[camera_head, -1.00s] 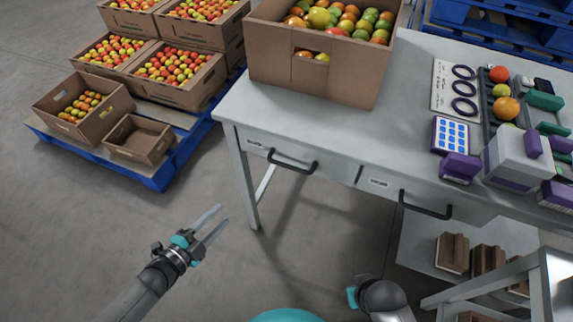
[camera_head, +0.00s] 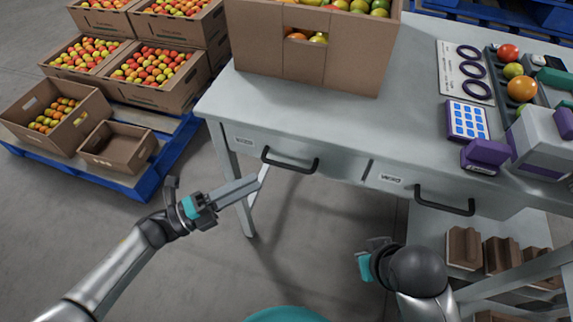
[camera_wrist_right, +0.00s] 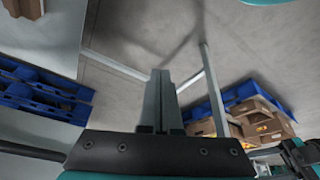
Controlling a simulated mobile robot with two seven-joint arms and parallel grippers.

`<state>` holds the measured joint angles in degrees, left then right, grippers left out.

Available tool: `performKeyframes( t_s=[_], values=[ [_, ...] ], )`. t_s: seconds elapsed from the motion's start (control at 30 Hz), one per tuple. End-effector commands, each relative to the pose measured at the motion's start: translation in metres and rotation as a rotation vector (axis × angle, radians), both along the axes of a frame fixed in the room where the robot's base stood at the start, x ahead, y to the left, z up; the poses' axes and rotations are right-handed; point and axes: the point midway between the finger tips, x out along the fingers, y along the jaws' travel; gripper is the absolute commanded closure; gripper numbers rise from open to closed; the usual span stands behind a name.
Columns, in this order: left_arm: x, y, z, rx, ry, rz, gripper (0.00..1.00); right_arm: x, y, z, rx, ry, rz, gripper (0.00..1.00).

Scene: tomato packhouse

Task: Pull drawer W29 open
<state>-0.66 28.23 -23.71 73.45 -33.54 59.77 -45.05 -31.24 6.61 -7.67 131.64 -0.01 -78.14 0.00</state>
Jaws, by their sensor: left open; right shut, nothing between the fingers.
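The workbench front has two drawers side by side, both flush and shut. The left drawer (camera_head: 340,168) has a black bar handle (camera_head: 290,161) and a small label (camera_head: 243,141). The right drawer (camera_head: 490,202) has a similar handle (camera_head: 445,204) and label (camera_head: 390,179). The label print is too small to read surely, so I cannot tell which is W29. My left gripper (camera_head: 258,182) is open and empty, its fingertips just below the left handle's left end in the head view. My right gripper (camera_wrist_right: 160,98) is shut and empty, below the bench front.
A cardboard box of tomatoes (camera_head: 310,60) stands on the bench above the left drawer. A purple-and-white device (camera_head: 541,145) and a keypad (camera_head: 467,121) stand at right. A blue pallet (camera_head: 150,182) with tomato boxes is at left. The floor before the left drawer is clear.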

Motion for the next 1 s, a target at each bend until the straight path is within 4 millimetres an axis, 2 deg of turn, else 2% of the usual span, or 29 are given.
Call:
performKeyframes(
  t_s=[0.03,0.2,0.4,0.6,0.87,1.0],
  values=[
    [0.005,-0.011,0.001,-0.003,-0.002,-0.003,0.55,0.000,0.000,0.002,0.000,-0.006,0.000,1.00],
    [0.021,-0.043,0.006,-0.003,-0.001,0.000,0.55,0.000,0.000,0.013,0.002,-0.022,0.000,1.00],
    [0.035,-0.070,0.010,-0.002,0.001,0.001,0.55,-0.002,-0.001,0.024,0.004,-0.037,-0.001,1.00],
    [0.040,-0.082,0.012,0.000,0.002,0.001,0.55,-0.003,-0.001,0.030,0.005,-0.044,-0.001,1.00],
    [0.041,-0.083,0.012,0.000,0.002,0.001,0.55,-0.003,-0.001,0.031,0.005,-0.045,-0.001,1.00],
    [0.041,-0.082,0.012,-0.001,0.003,0.001,0.70,-0.002,-0.001,0.031,0.005,-0.045,-0.001,1.00]
  ],
)
